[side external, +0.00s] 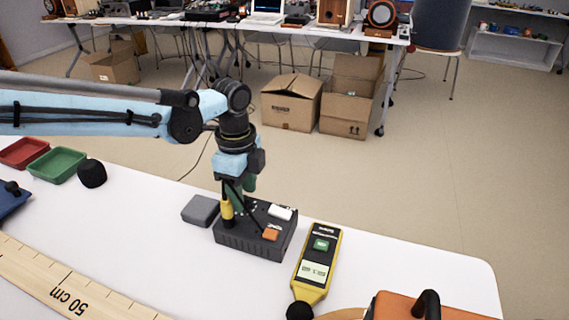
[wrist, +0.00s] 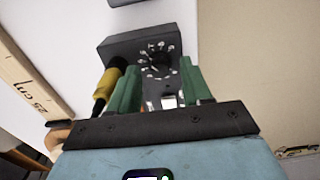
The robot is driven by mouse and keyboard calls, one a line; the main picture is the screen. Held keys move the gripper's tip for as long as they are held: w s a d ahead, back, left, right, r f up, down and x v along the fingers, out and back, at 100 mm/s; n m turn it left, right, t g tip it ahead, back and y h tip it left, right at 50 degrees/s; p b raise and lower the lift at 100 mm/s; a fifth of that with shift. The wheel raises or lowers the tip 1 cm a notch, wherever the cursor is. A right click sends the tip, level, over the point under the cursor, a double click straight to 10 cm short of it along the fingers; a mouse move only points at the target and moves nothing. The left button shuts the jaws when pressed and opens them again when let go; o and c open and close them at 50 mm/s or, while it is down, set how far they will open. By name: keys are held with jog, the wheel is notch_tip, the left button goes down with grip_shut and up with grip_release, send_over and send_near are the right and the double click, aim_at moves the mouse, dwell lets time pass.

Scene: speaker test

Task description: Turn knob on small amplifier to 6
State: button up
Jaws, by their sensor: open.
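The small amplifier (side external: 250,246) is a dark box with ribbed sides on the white table. A white part and an orange part show on its top. In the wrist view, its black knob (wrist: 158,61) sits inside a ring of white numbers, too small to read surely; I cannot tell where the knob points. A yellow-and-black plug (side external: 227,209) stands in the amplifier at the left. My gripper (side external: 241,203) points down over the amplifier. In the wrist view, the green fingers of my gripper (wrist: 157,68) are apart, with the knob showing between them; contact cannot be told.
A grey block (side external: 200,210) lies left of the amplifier. A yellow sound meter (side external: 334,257) lies to its right. A wooden ruler (side external: 75,287), green tray (side external: 57,166), red tray (side external: 22,152) and black foam piece (side external: 92,173) are leftward.

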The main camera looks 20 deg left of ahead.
notch_tip(320, 180, up, 11)
jog(key=shift+r, duration=0.15)
jog(key=shift+a, duration=0.1)
dwell(0.4)
jog(key=s+a+r+n+t, duration=0.25)
jog(key=s+a+n, duration=0.35)
jog(key=a+n, duration=0.45)
jog(key=s+a+f+n+t, duration=0.4)
jog(key=s+a+f+n, duration=0.2)
jog(key=s+a, duration=0.3)
jog(key=shift+f+n+t, duration=0.25)
jog(key=shift+n+t, duration=0.1)
jog(key=shift+n, duration=0.4)
jog(key=shift+a, duration=0.1)
